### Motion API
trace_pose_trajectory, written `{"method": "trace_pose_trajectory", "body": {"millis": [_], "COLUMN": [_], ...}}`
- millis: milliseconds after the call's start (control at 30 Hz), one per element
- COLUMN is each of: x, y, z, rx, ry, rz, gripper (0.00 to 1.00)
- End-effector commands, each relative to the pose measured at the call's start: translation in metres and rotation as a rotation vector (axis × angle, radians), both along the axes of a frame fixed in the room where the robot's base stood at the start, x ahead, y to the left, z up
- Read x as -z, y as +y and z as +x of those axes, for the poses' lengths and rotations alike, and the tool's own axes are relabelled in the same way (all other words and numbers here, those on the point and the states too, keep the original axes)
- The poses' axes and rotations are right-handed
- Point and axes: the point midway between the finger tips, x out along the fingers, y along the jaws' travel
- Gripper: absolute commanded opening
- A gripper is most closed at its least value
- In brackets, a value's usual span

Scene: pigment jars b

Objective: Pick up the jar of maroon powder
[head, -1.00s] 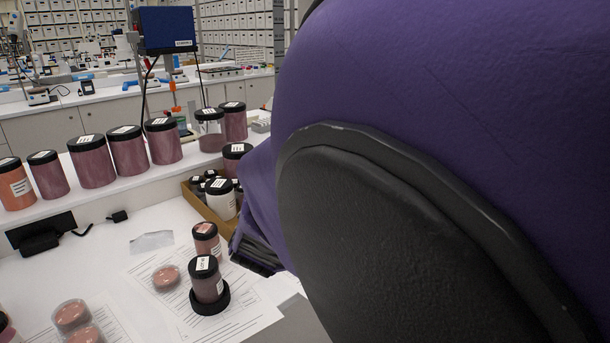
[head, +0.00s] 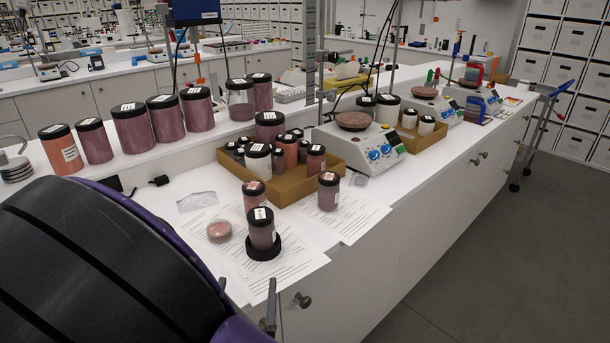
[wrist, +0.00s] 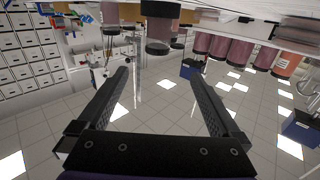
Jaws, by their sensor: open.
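A jar of dull maroon powder with a black labelled lid (head: 262,232) stands upright in a black ring on paper sheets at the bench front. Another mauve-maroon jar (head: 328,193) stands to its right, and a pinker jar (head: 253,195) stands just behind it. In the wrist view, whose picture is upside down, my gripper (wrist: 161,78) is open with nothing between its fingers. A maroon jar with a black lid (wrist: 160,32) shows beyond the fingertips, near the top middle; I cannot tell which jar it is. In the head view my arm fills the lower left.
Larger maroon jars (head: 132,127) and an orange one (head: 60,150) line the raised shelf. A cardboard tray (head: 290,190) of jars stands behind the papers, with a hotplate stirrer (head: 372,148) to its right. A shallow pink dish (head: 219,231) lies left of the ringed jar.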

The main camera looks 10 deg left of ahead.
Motion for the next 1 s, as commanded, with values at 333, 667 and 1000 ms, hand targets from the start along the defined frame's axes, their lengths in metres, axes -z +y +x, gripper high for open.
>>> {"method": "trace_pose_trajectory", "body": {"millis": [333,667,1000], "x": [-0.001,0.0,0.002], "y": [0.008,0.016,0.018], "z": [0.071,0.115,0.156], "rx": [0.005,0.002,0.002], "ry": [-0.003,-0.001,-0.002], "rz": [0.001,0.001,0.002], "gripper": [1.0,1.0,1.0]}}
